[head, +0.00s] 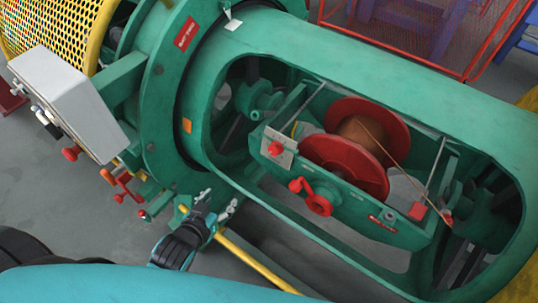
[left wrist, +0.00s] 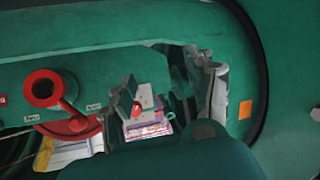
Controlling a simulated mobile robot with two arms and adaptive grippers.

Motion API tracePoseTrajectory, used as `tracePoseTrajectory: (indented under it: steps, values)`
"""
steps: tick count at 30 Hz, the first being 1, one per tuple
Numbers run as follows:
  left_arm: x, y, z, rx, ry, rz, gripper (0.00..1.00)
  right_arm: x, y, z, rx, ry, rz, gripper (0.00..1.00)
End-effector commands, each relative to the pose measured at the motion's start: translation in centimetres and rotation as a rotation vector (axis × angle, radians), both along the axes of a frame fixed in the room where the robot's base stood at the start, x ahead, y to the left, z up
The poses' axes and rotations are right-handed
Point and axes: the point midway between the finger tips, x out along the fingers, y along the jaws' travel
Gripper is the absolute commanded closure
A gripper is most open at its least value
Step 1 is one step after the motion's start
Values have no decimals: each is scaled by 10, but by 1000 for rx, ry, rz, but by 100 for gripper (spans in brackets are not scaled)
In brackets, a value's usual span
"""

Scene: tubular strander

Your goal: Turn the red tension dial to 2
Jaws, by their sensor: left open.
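The red tension dial (head: 276,148) is a small red knob on a pale plate at the left end of the cradle, inside the green tube's opening. In the left wrist view a red piece (left wrist: 146,103), likely this dial, shows beside one finger, which partly hides it. Its setting cannot be read. My left gripper (head: 217,201) is open and empty, with its fingers apart, in front of the tube's lower left edge in the head view. Its fingers also show in the left wrist view (left wrist: 170,90), apart from each other. My right gripper is in neither view.
A red crank (head: 318,204) sticks out of the cradle's near side, right of the dial. A red spool (head: 345,166) fills the cradle. A grey control box (head: 70,100) with red knobs stands left. A yellow bar (head: 255,263) runs low near my gripper.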

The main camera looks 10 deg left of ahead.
Motion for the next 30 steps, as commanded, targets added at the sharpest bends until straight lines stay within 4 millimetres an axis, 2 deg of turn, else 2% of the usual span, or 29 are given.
tracePoseTrajectory:
  steps: [5,9,15,20,26,30]
  values:
    - [9,-9,12,-96,-224,-40,44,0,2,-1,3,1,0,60]
    - [5,-20,22,-189,-378,-102,44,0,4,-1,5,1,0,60]
    - [-9,-33,33,-297,-514,-184,44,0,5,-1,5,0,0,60]
    - [-12,-38,37,-330,-551,-212,44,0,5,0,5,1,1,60]
    - [9,-46,39,-334,-557,-214,44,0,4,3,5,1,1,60]
    - [38,-56,40,-333,-559,-213,44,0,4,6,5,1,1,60]
